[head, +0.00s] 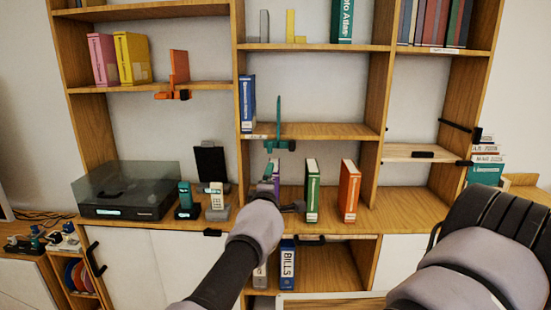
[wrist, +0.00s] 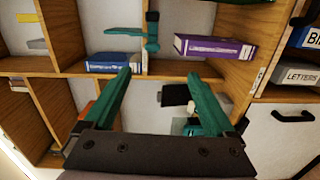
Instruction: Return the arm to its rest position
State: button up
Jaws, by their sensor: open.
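My arm reaches from the bottom edge of the head view up to the middle of the bookcase, bent at a grey joint in front of the lower shelf. In the wrist view my gripper (wrist: 160,86) is open, its two teal fingers spread with nothing between them. It faces the shelves, with a blue book (wrist: 115,62), a purple book (wrist: 215,47) and a teal clamp-like piece (wrist: 152,32) beyond it. In the head view the arm covers part of the purple book (head: 275,172), and the fingers cannot be made out clearly.
The wooden bookcase (head: 330,131) fills the back. Near the arm stand a green book (head: 312,190), an orange book (head: 349,190) and a blue BILLS binder (head: 287,262). A clear-lidded turntable (head: 125,190) and phones (head: 217,200) stand to the left. The teal piece (head: 279,125) projects at a shelf edge.

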jog(key=d+f+m+g+h, duration=0.55)
jog(key=d+f, duration=0.25)
jog(key=d, duration=0.4)
jog(key=s+d+f+m+g+y, duration=0.2)
jog(key=s+d+f+m+g, duration=0.25)
jog(key=m+g, duration=0.35)
notch_tip(320, 180, up, 20)
jog(key=s+d+r+m+g+y, duration=0.1)
jog(key=s+d+m+g+y, duration=0.1)
jog(key=m+y, duration=0.45)
jog(key=s+d+r+t, duration=0.2)
jog(key=s+d+r, duration=0.2)
jog(key=r, duration=0.4)
jog(key=s+d+r+m+t, duration=0.1)
jog(key=s+d+r+t, duration=0.2)
jog(key=r, duration=0.4)
jog(key=shift+s+d+r, duration=0.4)
jog(key=shift+s+d, duration=0.05)
jog(key=shift+s, duration=0.3)
